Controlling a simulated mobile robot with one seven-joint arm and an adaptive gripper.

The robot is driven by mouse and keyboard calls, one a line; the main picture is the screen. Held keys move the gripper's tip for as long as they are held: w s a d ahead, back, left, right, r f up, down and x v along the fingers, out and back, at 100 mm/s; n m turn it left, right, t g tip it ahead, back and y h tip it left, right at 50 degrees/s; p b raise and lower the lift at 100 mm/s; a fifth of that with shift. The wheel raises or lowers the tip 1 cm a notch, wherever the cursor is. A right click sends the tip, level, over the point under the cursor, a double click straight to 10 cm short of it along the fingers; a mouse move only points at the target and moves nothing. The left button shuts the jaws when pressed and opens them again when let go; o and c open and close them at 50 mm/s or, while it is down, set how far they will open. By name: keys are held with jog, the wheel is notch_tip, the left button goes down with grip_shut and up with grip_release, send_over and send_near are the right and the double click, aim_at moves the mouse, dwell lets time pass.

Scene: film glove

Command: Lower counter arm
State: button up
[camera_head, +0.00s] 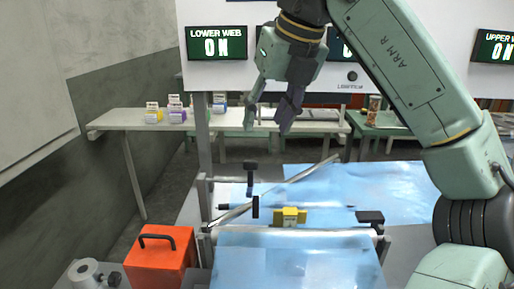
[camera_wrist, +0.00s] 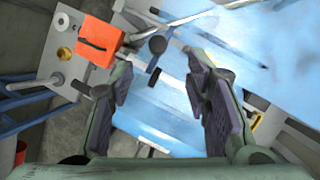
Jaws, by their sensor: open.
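I cannot tell for sure which part is the counter arm. A thin silver bar (camera_head: 300,173) slants up to the right across the blue film (camera_head: 310,262). Near its lower left end stand a black T-shaped handle (camera_head: 250,168) and a small upright black piece (camera_head: 255,207). My gripper (camera_head: 267,122) is open and empty, pointing down, above and behind these parts in the head view. In the wrist view its two fingers (camera_wrist: 160,105) are spread wide over the film. A dark round knob (camera_wrist: 157,45) shows beyond the fingers there, apart from them.
A yellow block (camera_head: 290,217) and a black knob (camera_head: 370,217) sit at the front roller. An orange box (camera_head: 160,262) with a black handle stands at the left. A panel reads "LOWER WEB ON" (camera_head: 217,44). Back tables (camera_head: 120,122) hold small boxes. A grey post (camera_head: 203,135) rises nearby.

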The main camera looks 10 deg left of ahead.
aim_at(252, 162)
jog(key=p+x, duration=0.1)
jog(key=x, duration=0.9)
jog(key=shift+s+a+f, duration=0.15)
jog(key=shift+f, duration=0.05)
grip_shut()
dwell(0.5)
